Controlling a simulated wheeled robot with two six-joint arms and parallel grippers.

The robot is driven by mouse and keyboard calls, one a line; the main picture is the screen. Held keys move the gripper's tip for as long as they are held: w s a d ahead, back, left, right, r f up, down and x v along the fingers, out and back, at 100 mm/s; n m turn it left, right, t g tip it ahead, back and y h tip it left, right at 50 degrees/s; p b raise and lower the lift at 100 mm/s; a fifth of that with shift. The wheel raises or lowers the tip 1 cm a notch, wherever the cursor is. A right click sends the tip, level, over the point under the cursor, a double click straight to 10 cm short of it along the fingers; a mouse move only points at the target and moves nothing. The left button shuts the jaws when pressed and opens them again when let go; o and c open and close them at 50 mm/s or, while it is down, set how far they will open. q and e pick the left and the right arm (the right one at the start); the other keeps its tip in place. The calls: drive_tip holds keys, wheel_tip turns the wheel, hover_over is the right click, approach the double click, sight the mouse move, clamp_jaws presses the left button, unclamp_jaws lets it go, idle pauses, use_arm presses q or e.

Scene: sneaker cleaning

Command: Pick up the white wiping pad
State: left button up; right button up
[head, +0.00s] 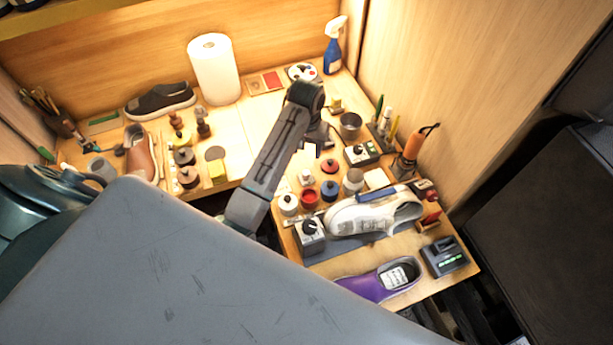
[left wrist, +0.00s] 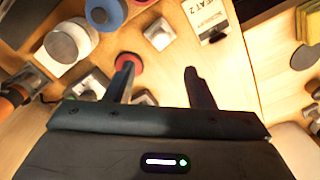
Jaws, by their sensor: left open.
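A pale, cushion-like block (head: 377,179), which looks like the white wiping pad, lies on the right table behind the white sneaker (head: 372,213). I cannot pick it out for certain in the left wrist view. My left gripper (head: 320,140) hangs over the back left part of that table, to the left of the pale block and apart from it. In the left wrist view the two fingers of my left gripper (left wrist: 157,72) are spread with nothing between them. A red disc (left wrist: 128,62) shows beside one finger. My right gripper is not in view.
Jars and tins crowd the right table, with a blue disc (head: 329,190) and a metal cup (head: 350,126). An orange-handled tool (head: 412,148) stands at its right edge. A purple shoe (head: 382,280) lies in front. The left table's middle is fairly clear near the paper roll (head: 214,70).

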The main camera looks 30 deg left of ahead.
use_arm(q)
drive_tip(key=p, duration=0.1)
hover_over(306, 172)
wheel_tip(306, 172, down, 5)
drive_tip(key=shift+w, duration=0.15)
drive_tip(key=shift+f+p, duration=0.55)
drive_tip(key=shift+p, duration=0.15)
drive_tip(key=f, duration=0.1)
drive_tip(key=f+p, duration=0.1)
drive_tip(key=f, duration=0.1)
drive_tip(key=shift+s+f, duration=0.2)
drive_tip(key=shift+s, duration=0.05)
drive_tip(key=shift+f+p, duration=0.3)
drive_tip(key=shift+f, duration=0.25)
drive_tip(key=c, duration=1)
